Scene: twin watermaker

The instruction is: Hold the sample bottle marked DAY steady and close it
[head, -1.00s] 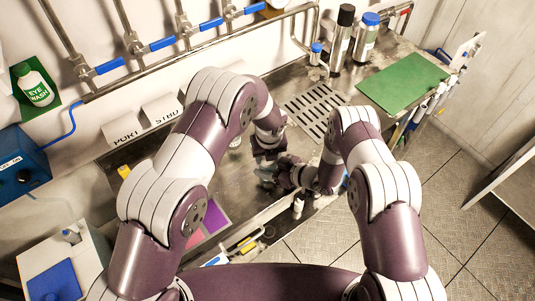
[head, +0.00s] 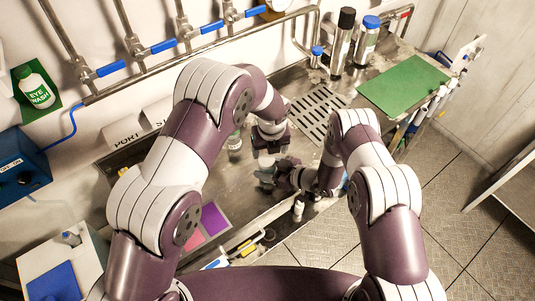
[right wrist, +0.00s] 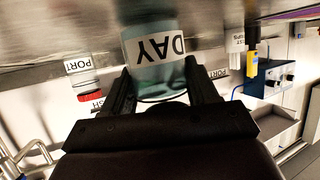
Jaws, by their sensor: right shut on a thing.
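The sample bottle (right wrist: 155,50) shows in the right wrist view as a clear, greenish body with a white DAY label, upside down in the picture. It sits between the two dark fingers of my right gripper (right wrist: 165,90), which is shut on it. In the head view my right gripper (head: 280,176) is low over the steel bench, and the bottle shows only as a pale blur beside it. My left gripper (head: 270,150) is just above and behind the right one, fingers pointing down; its opening is unclear. I cannot make out the bottle's cap.
A clear jar (head: 234,142) stands left of my left gripper on the steel bench (head: 190,180). A drain grate (head: 318,113), a green mat (head: 403,86) and tall bottles (head: 342,42) lie further right. A red-capped PORT bottle (right wrist: 83,82) shows in the right wrist view.

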